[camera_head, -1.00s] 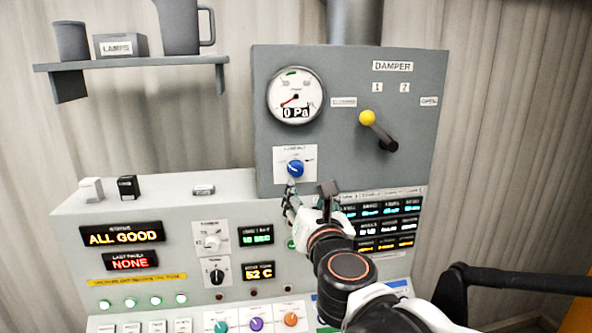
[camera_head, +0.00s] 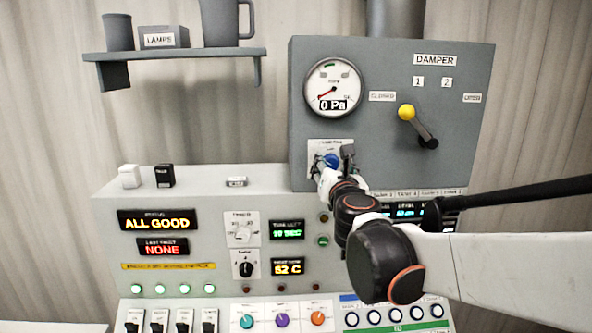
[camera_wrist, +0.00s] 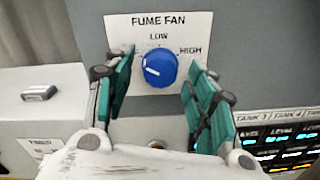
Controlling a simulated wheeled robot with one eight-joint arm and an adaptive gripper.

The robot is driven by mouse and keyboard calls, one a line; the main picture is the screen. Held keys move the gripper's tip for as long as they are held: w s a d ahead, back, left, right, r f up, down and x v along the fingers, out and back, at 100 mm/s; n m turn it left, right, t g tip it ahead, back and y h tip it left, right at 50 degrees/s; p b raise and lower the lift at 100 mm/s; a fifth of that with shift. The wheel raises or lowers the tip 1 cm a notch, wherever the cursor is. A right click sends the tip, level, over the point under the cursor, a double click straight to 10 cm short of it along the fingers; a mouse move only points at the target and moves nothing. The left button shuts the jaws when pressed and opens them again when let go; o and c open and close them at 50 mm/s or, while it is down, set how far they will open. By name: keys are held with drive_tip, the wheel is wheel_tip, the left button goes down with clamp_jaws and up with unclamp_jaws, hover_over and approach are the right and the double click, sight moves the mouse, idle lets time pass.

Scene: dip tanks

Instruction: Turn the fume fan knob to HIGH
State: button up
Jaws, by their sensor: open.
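The blue fume fan knob (camera_wrist: 160,68) sits on a white plate (camera_wrist: 172,22) marked FUME FAN, with LOW above it and HIGH at its upper right. Its white pointer line is toward the left, away from HIGH; any label there is hidden by a finger. My gripper (camera_wrist: 159,76) is open, with one teal-padded finger on each side of the knob. I cannot tell whether either pad touches it. In the head view the knob (camera_head: 331,160) is partly covered by my gripper (camera_head: 334,168).
The pressure gauge (camera_head: 333,88) above the knob reads 0 Pa. The yellow-tipped damper lever (camera_head: 407,112) is to its right. Below stands the control console (camera_head: 110,205) with displays, dials and switches. A shelf (camera_head: 170,58) with cups hangs at upper left.

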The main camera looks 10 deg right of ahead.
drive_tip(key=shift+w, duration=0.25)
drive_tip(key=c, duration=1.1)
drive_tip(key=shift+o, duration=0.2)
